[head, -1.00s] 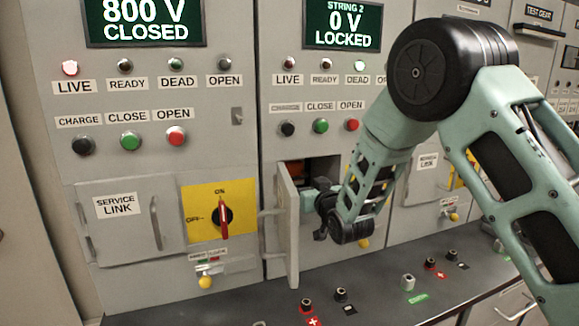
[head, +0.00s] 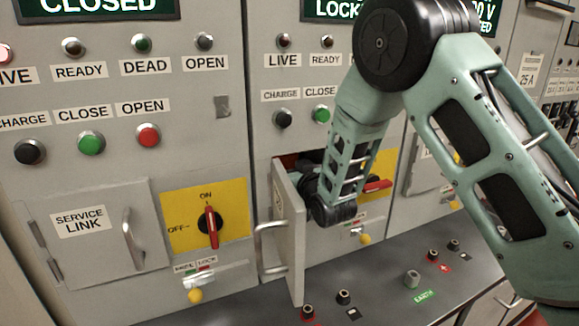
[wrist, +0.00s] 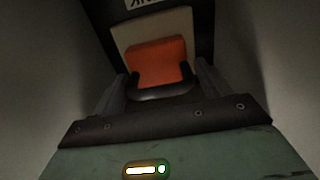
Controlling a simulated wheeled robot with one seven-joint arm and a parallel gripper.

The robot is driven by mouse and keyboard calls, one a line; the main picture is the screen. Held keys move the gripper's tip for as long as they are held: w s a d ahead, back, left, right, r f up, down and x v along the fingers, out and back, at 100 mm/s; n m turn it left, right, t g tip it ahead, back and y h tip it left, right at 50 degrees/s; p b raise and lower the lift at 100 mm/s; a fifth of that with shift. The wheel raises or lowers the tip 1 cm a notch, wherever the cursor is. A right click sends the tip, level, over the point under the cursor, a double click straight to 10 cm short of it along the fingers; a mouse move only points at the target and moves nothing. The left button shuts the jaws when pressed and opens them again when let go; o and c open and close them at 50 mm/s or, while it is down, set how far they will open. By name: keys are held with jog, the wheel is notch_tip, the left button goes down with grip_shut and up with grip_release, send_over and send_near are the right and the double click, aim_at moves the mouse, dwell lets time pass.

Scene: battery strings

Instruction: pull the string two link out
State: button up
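The string two service compartment (head: 290,161) is open in the head view, its grey door (head: 290,240) swung out toward me. My arm reaches in past the door, and my fingers are hidden there. In the wrist view an orange block, the link (wrist: 157,62), sits against a pale backing inside the dark compartment, with a curved black grip (wrist: 163,91) in front. My gripper (wrist: 161,88) has its two fingers apart, one on each side of the black grip. I see no clear contact; the link looks seated.
String two's red rotary handle (head: 377,184) lies horizontal, partly behind my arm. String one's closed service link door (head: 97,232) and its red switch (head: 211,226), at ON, are to the left. A dark ledge with terminals and an EARTH post (head: 412,279) runs below.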

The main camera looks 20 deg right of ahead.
jog(key=c, duration=1.1)
jog(key=shift+s+f+b, duration=0.1)
jog(key=shift+s+b, duration=0.1)
jog(key=shift+b, duration=0.15)
jog(key=shift+c, duration=0.2)
jog(key=s+b, duration=0.2)
jog(key=s, duration=0.1)
jog(key=s+b, duration=0.1)
jog(key=shift+s+d, duration=0.35)
jog(key=shift+s, duration=0.05)
jog(key=o, duration=1.1)
jog(key=shift+o, duration=0.5)
jog(key=shift+s, duration=0.1)
jog(key=shift+s, duration=0.1)
